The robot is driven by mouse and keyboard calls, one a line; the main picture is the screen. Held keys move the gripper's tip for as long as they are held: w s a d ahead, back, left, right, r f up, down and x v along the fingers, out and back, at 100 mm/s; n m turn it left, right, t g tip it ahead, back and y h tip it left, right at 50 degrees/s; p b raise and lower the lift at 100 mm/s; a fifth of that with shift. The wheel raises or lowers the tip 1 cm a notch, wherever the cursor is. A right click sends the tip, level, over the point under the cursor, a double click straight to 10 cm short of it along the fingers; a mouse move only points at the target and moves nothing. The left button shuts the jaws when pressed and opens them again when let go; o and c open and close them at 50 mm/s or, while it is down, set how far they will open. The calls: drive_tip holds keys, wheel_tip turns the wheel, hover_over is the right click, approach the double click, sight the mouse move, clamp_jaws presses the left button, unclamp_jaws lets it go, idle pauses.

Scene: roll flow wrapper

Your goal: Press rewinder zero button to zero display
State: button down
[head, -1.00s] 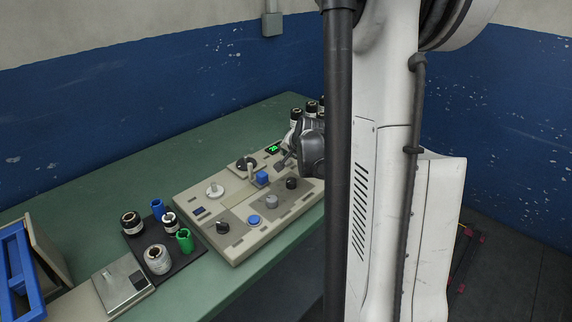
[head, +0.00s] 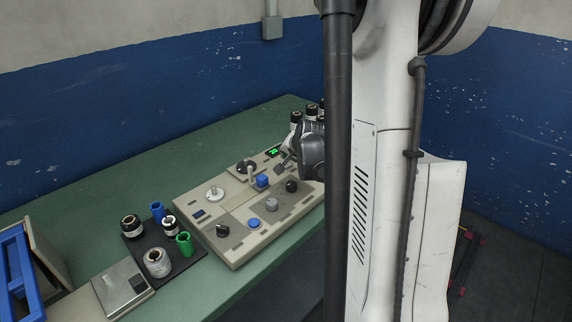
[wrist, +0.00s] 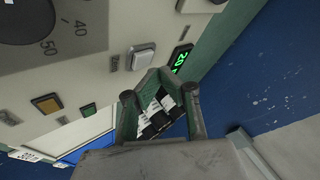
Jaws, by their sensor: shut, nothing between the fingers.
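The green-lit display (wrist: 181,58) on the control panel reads about 20 in the wrist view, and it also glows in the head view (head: 272,152). A pale square button (wrist: 142,57) sits beside it, with a small label that seems to read "Zero". My gripper (wrist: 159,78) is shut and empty. In the wrist view its fingertips appear just below the button and display; whether they touch the panel I cannot tell. In the head view my gripper (head: 286,160) is over the panel's far right part, close to the display.
The panel (head: 236,254) also carries a dial (wrist: 40,25), an orange button (wrist: 46,103), a green button (wrist: 88,110), knobs and a blue button (head: 254,223). Spools (head: 296,117) stand behind my gripper. A dark tray (head: 190,262) holds rolls at left. The green table (head: 120,170) is clear behind.

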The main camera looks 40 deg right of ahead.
drive_tip(key=shift+f, duration=0.15)
drive_tip(key=shift+f+b, duration=0.3)
drive_tip(key=shift+b, duration=0.2)
drive_tip(key=shift+f+b, duration=0.4)
drive_tip(key=shift+f, duration=0.05)
idle(0.7)
drive_tip(key=shift+r, duration=0.1)
drive_tip(key=shift+r+p, duration=0.55)
drive_tip(key=shift+r, duration=0.25)
drive_tip(key=shift+r+p, duration=1.65)
drive_tip(key=shift+r, duration=0.9)
